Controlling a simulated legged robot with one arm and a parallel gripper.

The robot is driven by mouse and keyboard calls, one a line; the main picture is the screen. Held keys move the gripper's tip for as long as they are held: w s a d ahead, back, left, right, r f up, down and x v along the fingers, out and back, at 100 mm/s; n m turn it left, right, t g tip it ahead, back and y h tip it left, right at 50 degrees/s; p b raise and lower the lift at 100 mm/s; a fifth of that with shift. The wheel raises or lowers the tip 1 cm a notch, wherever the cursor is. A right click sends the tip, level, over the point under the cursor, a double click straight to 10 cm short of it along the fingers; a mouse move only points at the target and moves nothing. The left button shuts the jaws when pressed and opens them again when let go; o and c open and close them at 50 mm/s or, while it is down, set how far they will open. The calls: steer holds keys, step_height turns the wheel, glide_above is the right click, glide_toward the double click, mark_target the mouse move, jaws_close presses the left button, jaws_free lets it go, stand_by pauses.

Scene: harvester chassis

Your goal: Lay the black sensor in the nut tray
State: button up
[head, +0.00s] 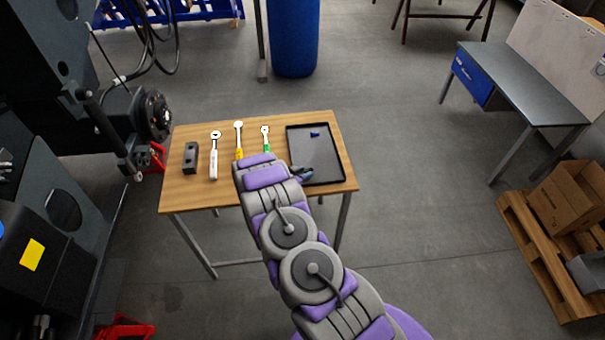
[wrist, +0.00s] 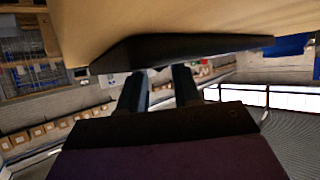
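A dark grey-black block (head: 190,157), the only loose black piece I see and likely the sensor, lies at the left end of the wooden table. The flat black tray (head: 318,164) lies at the table's right end, with a small blue piece (head: 315,134) in its far part. My gripper (head: 304,173) is at the tray's near left edge, away from the block. In the wrist view, the two dark fingers (wrist: 160,85) stand apart with nothing visible between them. A dark flat shape (wrist: 180,46), seemingly the tray, lies beyond their tips; contact is unclear.
White-handled (head: 213,162), yellow-handled (head: 239,142) and green-handled (head: 266,138) tools lie between block and tray. Dark machinery (head: 60,160) stands left of the table (head: 187,198). A blue barrel (head: 293,40) stands behind. The floor to the right is clear up to a workbench (head: 520,80) and pallet (head: 535,250).

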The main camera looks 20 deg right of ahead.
steer(key=o, duration=0.3)
steer(key=p+v, duration=0.1)
steer(key=v, duration=1.6)
steer(key=shift+a+p, duration=0.25)
steer(key=shift+p, duration=0.05)
